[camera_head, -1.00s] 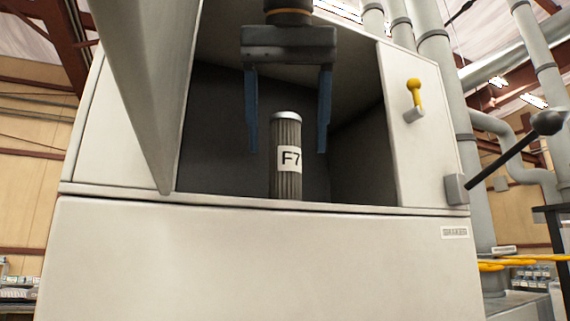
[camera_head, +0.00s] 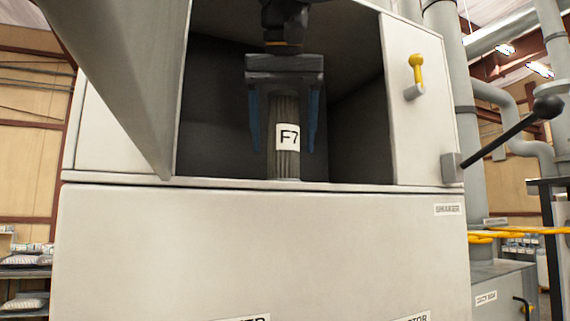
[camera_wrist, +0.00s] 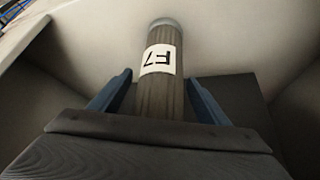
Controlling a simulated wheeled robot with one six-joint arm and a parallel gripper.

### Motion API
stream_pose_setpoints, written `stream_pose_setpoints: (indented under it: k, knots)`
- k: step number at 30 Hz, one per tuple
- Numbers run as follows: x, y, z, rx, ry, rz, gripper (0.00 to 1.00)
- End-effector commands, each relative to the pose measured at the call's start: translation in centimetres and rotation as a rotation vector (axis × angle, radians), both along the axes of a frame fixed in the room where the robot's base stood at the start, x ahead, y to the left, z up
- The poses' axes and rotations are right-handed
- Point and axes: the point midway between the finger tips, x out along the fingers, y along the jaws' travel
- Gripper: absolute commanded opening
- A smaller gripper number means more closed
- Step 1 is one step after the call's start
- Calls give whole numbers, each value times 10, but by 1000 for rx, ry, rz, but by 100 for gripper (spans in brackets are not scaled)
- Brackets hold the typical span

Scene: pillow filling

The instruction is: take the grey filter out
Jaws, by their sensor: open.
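The grey filter (camera_head: 285,158) is a pleated upright cylinder with a white F7 label, standing in the dark open compartment of the pale cabinet. My gripper (camera_head: 283,150) is open, pointing down, with one blue finger on each side of the filter. The gripper body hides the filter's top in the head view. In the wrist view the filter (camera_wrist: 160,95) runs between the fingers of my gripper (camera_wrist: 160,78), and gaps show on both sides. The filter's metal end cap shows at the far end in that view.
The cabinet (camera_head: 260,240) has a front ledge below the compartment, and its side walls bound the space. A raised grey door panel (camera_head: 130,70) hangs at the left. A yellow-handled latch (camera_head: 416,72) and a black-knobbed lever (camera_head: 510,135) are at the right.

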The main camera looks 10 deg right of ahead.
Motion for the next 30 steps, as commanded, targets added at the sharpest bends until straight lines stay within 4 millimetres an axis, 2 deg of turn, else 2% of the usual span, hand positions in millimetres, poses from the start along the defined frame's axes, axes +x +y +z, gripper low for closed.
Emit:
stream_pose_setpoints:
  k: [8,17,30]
  knots:
    - [1,0,0,1,0,-1,68]
    - [0,0,0,1,0,-1,17]
    - [1,1,5,1,-2,1,17]
